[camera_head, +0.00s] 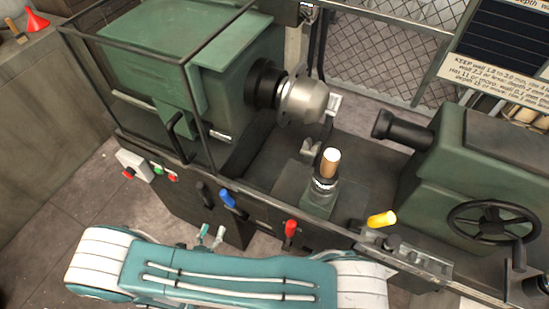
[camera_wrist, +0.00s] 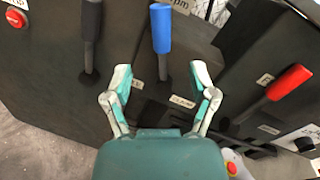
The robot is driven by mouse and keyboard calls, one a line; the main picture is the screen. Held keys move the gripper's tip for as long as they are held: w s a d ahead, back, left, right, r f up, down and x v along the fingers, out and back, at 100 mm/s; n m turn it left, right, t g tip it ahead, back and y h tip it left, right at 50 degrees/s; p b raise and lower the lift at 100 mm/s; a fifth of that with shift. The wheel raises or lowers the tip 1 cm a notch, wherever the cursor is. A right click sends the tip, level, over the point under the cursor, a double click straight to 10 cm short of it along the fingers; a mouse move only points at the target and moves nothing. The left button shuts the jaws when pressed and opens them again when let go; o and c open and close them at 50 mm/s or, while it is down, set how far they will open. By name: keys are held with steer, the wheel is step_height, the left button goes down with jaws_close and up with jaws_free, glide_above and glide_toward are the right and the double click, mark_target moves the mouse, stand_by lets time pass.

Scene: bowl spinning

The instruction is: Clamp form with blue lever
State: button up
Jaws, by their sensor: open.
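The blue lever (camera_head: 228,198) sticks out of the dark front panel of the green lathe. In the wrist view the blue lever (camera_wrist: 161,38) stands upright between my fingers, its dark shaft running down to a round base. My gripper (camera_wrist: 163,85) is open around the line of the lever, with a finger on each side and no visible contact. In the head view my gripper (camera_head: 211,237) is just below and left of the lever. The form (camera_head: 303,99) is a shiny metal piece on the lathe's dark spindle. The tailstock (camera_head: 400,130) stands apart from it on the right.
A black lever (camera_wrist: 91,35) is left of the blue one, and a red lever (camera_wrist: 289,83) is to the right. A yellow handle (camera_head: 382,219) and a handwheel (camera_head: 493,223) are farther right. A control box (camera_head: 135,165) with buttons sits at the left.

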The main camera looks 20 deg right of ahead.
steer(key=d+r+m+g+y, duration=0.2)
steer(key=d+r+m+g, duration=0.2)
steer(key=r+m, duration=0.5)
steer(key=s+d+r+m+g+y, duration=0.1)
steer(key=d+r+m+g+y, duration=0.1)
steer(key=d+r+m+g, duration=0.3)
steer(key=s+d+r+m+g+y, duration=0.1)
steer(key=d+r+m+g+y, duration=0.1)
steer(key=d+r+m+g, duration=0.3)
steer(key=shift+s+d+r+m, duration=0.15)
steer(key=shift+d+r+m, duration=2)
steer(key=shift+r+m, duration=2.5)
steer(key=shift+r+n, duration=0.75)
